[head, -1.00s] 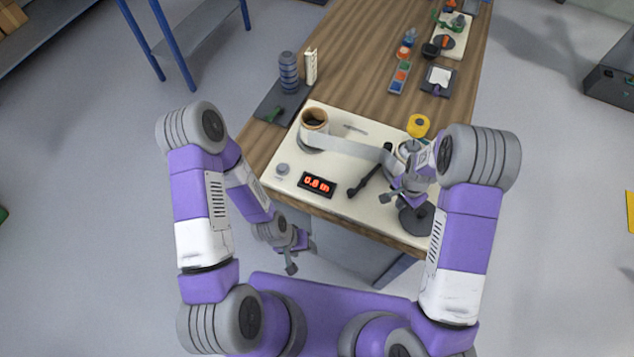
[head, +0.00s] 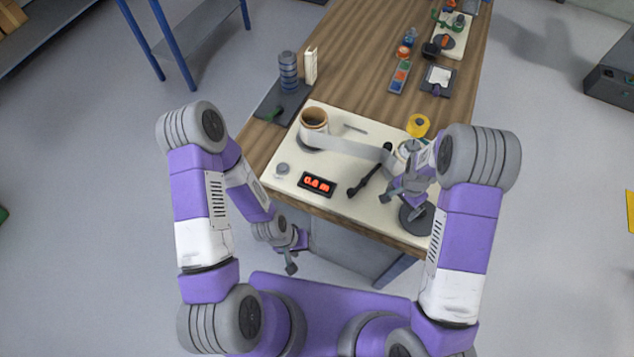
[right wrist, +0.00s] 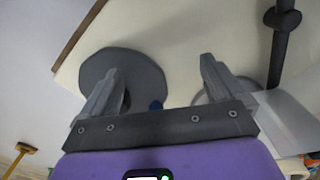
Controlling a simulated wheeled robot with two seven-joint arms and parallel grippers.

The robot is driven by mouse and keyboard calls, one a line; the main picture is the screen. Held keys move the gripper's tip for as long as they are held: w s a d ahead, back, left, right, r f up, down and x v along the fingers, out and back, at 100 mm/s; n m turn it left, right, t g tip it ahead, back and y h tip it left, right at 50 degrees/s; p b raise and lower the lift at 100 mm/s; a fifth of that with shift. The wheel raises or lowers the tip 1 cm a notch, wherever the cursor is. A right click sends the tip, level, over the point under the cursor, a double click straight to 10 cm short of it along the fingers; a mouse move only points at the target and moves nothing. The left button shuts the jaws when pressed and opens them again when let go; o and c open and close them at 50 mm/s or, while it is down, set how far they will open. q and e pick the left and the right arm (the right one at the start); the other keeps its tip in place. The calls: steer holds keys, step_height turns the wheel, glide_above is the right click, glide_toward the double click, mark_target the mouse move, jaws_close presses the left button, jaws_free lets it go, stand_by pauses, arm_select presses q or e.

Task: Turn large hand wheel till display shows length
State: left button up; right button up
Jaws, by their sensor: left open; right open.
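The display (head: 317,185) at the front of the cream board shows red digits that look like 0.8 m; the decimal is hard to read. A dark round disc, seemingly the large hand wheel (head: 418,220), sits at the board's front right corner; it also shows in the right wrist view (right wrist: 143,68). My right gripper (head: 391,191) is open, above the board by the wheel. In the right wrist view its open fingers (right wrist: 160,66) show one in front of the wheel, with nothing held. My left gripper (head: 293,256) is open and empty, low in front of the table edge.
A film roll (head: 313,122) stands on the board, its strip (head: 350,149) running right towards a roller mostly hidden by my right arm. A black bar (head: 368,175) lies mid-board. A yellow-topped part (head: 418,125) stands behind.

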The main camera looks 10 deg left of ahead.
steer(key=shift+r, duration=0.1)
step_height(320, 180, up, 7)
steer(key=p, duration=0.5)
stand_by(0.5)
stand_by(0.3)
steer(key=s+a+f+n, duration=0.1)
steer(key=s+f, duration=0.1)
steer(key=s, duration=0.1)
steer(key=s+f+n+y, duration=0.1)
steer(key=s+f, duration=0.2)
steer(key=s, duration=0.1)
steer(key=s+a+f+n+y, duration=0.1)
steer(key=s+f, duration=0.1)
steer(key=s, duration=0.1)
steer(key=shift+s+a+f, duration=0.15)
steer(key=shift+a+f, duration=0.1)
steer(key=shift+a, duration=0.1)
steer(key=s+a+n+y, duration=0.2)
steer(key=s+a, duration=0.2)
steer(key=s, duration=0.3)
step_height(320, 180, down, 12)
steer(key=n+b, duration=0.1)
steer(key=b, duration=1)
steer(key=shift+s+a+t, duration=0.15)
steer(key=shift+a+t, duration=0.15)
steer(key=shift+a, duration=0.1)
